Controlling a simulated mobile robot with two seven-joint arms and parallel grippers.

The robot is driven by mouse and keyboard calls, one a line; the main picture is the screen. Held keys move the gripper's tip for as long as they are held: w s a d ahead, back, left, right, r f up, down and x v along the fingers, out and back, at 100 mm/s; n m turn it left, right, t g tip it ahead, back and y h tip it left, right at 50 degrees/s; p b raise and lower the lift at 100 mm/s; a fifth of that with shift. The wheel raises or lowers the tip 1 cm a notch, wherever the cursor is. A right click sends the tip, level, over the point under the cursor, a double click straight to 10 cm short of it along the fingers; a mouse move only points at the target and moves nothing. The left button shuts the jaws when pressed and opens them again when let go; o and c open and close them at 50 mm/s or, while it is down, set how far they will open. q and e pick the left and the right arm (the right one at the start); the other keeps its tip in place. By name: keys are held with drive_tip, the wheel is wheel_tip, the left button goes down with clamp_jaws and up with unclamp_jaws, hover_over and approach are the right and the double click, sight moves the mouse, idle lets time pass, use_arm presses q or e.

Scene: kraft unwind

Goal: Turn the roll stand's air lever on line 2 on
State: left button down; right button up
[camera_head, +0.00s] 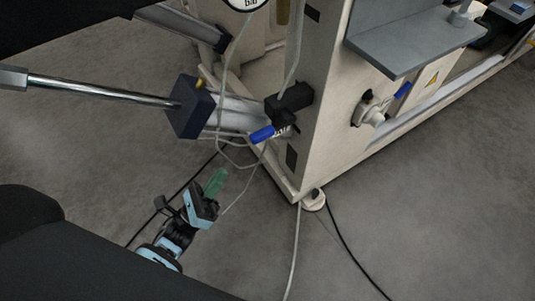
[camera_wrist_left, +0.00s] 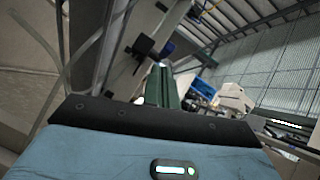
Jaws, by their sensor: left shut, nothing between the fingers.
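A blue-handled lever (camera_head: 262,134) sits on a black valve at the lower corner of the beige stand (camera_head: 335,110). Its handle points left and slightly down, with a small label beside it too small to read. In the left wrist view a small blue part (camera_wrist_left: 168,48) shows beside a dark block, probably this lever. My left gripper (camera_head: 215,182), with green fingers, is shut and empty. It is below and left of the lever, apart from it. The green fingers (camera_wrist_left: 162,86) also show in the wrist view. My right gripper is not in view.
A second blue-handled valve (camera_head: 375,108) is on the stand's right face, below a grey shelf (camera_head: 415,45). A cylinder with a dark end block (camera_head: 190,107) lies left of the lever. Thin hoses hang near the gripper. A gauge (camera_head: 245,3) is cut off above. Grey floor is open at right.

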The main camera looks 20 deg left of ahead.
sight(272, 126)
use_arm(q)
wheel_tip(272, 126, down, 7)
drive_tip(key=w+d+m+g+h+b, duration=0.1)
drive_tip(key=w+d+m+h+b, duration=0.1)
drive_tip(key=m+h+b, duration=0.3)
drive_tip(key=m+b, duration=0.1)
drive_tip(key=m, duration=0.1)
drive_tip(key=shift+w+m, duration=0.3)
drive_tip(key=shift+w, duration=0.1)
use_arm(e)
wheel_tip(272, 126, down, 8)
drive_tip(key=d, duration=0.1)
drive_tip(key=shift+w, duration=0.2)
use_arm(q)
drive_tip(key=shift+r, duration=0.2)
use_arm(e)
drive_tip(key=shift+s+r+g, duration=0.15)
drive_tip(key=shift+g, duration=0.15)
